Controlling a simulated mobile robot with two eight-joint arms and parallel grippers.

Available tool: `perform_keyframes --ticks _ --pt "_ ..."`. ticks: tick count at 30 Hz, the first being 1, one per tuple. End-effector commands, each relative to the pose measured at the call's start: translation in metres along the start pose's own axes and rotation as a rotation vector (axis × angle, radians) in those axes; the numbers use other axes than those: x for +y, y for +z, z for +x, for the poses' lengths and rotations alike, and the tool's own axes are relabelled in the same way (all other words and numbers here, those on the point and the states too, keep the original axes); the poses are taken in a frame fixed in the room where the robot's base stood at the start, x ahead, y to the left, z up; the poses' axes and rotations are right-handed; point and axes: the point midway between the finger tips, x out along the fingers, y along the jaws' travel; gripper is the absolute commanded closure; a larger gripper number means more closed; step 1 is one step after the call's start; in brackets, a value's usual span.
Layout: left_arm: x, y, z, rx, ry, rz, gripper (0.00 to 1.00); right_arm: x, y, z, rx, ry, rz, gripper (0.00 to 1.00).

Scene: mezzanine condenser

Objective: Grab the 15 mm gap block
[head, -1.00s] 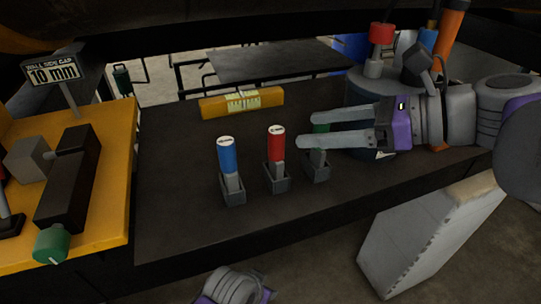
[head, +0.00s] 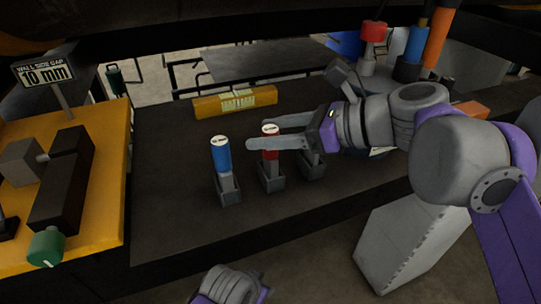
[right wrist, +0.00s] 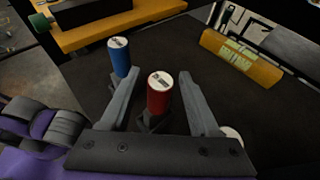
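Three gap blocks with coloured round handles stand upright in dark holders on the dark bench: a blue one (head: 221,155), a red one (head: 270,150), and a third whose holder (head: 312,168) shows behind my right gripper. The lettering on their white tops is too small to read, so I cannot tell which is 15 mm. My right gripper (head: 258,134) is open, its fingers either side of the red handle. The right wrist view shows the red handle (right wrist: 160,95) between the fingers with space on both sides. My left gripper's fingers are out of view.
A yellow level-like bar (head: 238,101) lies at the back of the bench (head: 170,200). A yellow platform (head: 100,225) at left carries a dark fixture with a green knob (head: 46,246) and a sign (head: 45,73) reading "WALL SIDE GAP 10 mm". Coloured cylinders stand at back right.

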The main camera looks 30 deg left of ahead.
Motion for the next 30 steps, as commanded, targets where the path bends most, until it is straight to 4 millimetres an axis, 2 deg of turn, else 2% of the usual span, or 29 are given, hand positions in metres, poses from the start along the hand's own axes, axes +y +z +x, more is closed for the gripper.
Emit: perform_keyframes --ticks 1,9,10,30 --pt "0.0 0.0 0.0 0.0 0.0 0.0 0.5 0.0 0.0 -0.0001 0.0 0.0 0.0 0.49" --pt "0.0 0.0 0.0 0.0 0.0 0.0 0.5 0.0001 0.0 -0.0003 0.0 0.0 0.0 0.98" --pt "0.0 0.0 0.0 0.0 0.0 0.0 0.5 0.0001 0.0 -0.0003 0.0 0.0 0.0 1.0" --pt "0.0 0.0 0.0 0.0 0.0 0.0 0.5 0.0001 0.0001 -0.0004 0.0 0.0 0.0 1.0"
